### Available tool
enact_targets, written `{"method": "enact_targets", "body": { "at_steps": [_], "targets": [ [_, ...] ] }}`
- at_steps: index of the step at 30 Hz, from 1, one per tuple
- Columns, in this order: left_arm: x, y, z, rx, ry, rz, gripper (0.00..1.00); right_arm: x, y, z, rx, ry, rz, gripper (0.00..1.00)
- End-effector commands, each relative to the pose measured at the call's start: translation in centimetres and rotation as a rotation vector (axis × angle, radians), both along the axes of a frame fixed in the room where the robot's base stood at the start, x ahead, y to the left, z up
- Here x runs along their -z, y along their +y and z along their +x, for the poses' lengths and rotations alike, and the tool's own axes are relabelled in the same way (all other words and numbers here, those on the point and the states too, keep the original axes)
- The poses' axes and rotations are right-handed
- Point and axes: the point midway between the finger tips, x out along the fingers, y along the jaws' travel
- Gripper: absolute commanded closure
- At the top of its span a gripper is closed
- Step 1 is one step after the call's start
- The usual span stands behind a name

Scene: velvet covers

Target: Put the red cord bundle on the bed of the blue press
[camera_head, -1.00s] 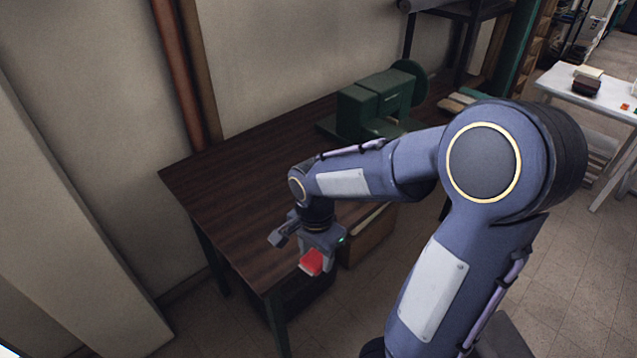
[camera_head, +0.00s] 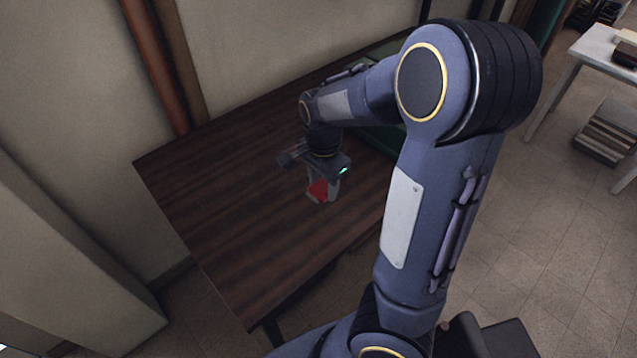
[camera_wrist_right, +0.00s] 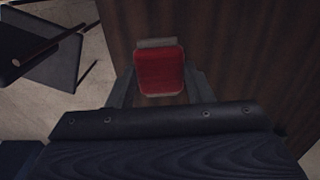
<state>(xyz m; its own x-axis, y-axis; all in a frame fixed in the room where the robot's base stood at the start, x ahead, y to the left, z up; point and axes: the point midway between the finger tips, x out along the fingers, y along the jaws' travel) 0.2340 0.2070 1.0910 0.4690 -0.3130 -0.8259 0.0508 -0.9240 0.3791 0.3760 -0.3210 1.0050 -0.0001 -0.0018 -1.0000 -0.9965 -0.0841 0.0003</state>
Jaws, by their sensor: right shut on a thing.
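The red cord bundle (camera_head: 319,190) is a small red block-like thing with pale ends. My right gripper (camera_head: 322,184) is shut on it and holds it over the dark wooden tabletop; whether it touches the wood I cannot tell. In the right wrist view the bundle (camera_wrist_right: 160,72) sits between the two grey fingers. No blue press shows. A dark green machine (camera_head: 378,140) on the table is mostly hidden behind my right arm. My left gripper is not in view.
The wooden table (camera_head: 215,215) stands against the wall, and its left and front parts are bare. A brown pipe (camera_head: 152,65) runs up the wall. A white table (camera_head: 606,50) and a stack of boards (camera_head: 606,135) are at the far right.

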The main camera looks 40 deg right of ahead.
Motion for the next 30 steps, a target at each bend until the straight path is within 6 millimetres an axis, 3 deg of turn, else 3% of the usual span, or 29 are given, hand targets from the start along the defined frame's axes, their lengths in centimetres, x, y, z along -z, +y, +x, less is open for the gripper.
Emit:
{"method": "enact_targets", "body": {
  "at_steps": [4,12,17,24,30],
  "targets": [
    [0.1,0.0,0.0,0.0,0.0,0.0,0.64,1.9,-2.2,3.2,0.005,0.006,-0.004,0.75],
    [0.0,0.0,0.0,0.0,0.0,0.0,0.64,6.2,-3.8,6.3,0.001,0.002,0.0,0.75],
    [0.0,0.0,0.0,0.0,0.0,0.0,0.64,7.1,-4.2,7.0,0.0,0.0,0.001,0.75],
    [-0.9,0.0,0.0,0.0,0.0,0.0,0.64,10.1,-4.4,7.3,0.0,0.003,0.001,0.75],
    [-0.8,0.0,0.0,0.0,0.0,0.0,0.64,10.6,-4.3,7.3,-0.001,-0.001,0.001,0.75]
  ]
}}
